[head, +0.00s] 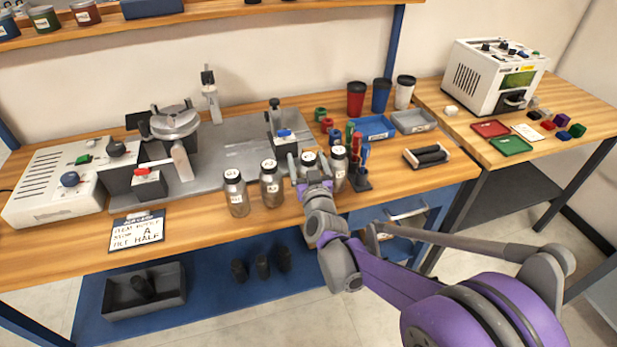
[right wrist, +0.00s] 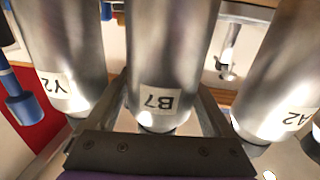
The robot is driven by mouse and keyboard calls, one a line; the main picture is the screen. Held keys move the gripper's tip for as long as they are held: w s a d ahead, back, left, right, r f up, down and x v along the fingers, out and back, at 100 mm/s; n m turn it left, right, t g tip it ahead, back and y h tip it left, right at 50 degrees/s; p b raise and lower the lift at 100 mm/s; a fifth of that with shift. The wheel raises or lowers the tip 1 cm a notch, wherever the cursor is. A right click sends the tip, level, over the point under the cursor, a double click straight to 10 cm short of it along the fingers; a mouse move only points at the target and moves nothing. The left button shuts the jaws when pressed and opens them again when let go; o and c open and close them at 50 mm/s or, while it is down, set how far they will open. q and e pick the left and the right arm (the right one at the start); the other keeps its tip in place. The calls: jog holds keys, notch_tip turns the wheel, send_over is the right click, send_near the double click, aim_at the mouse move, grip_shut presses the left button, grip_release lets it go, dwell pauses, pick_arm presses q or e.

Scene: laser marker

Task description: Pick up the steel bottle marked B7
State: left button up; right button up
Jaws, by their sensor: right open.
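The steel bottle marked B7 (right wrist: 165,60) stands between the two fingers of my right gripper (right wrist: 163,108) in the right wrist view, its label upside down in that view. The fingers are open, one on each side of it; whether either touches the steel I cannot tell. In the head view my right gripper (head: 309,172) hides most of this bottle, and its dark-rimmed lid (head: 309,157) shows between the fingers. A bottle marked Y2 (right wrist: 65,50) stands on one side and one marked A2 (right wrist: 275,80) on the other. My left gripper is not in view.
Two more steel bottles (head: 270,186) (head: 236,195) stand left of my gripper, and another (head: 339,172) is close on its right. A tool rack (head: 360,183) is just beyond that. A marking machine (head: 175,130) and a sign (head: 137,231) are left. The front table edge is close.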

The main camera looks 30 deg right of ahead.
jog(key=c, duration=1.3)
